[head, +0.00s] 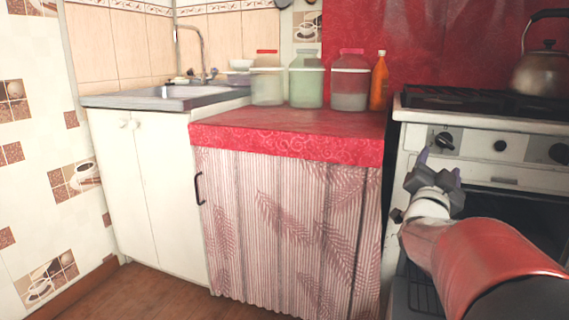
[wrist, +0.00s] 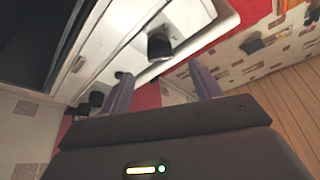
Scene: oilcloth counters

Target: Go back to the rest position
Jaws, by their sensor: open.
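My gripper (head: 438,162) is in front of the stove at the right of the head view, its fingers pointing up and away from me. It is open and empty. In the wrist view my gripper's two purple fingers (wrist: 162,91) stand apart with nothing held between them. A dark stove knob (wrist: 159,46) shows just beyond the gap between the fingers. Whether the fingers touch the stove front cannot be told.
The white stove (head: 500,143) with knobs carries a kettle (head: 541,72). Left of it, a red oilcloth counter (head: 290,120) holds several jars and an orange bottle (head: 379,82) at its back. A sink (head: 180,95) is farther left. The wooden floor (head: 160,292) shows bare at lower left.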

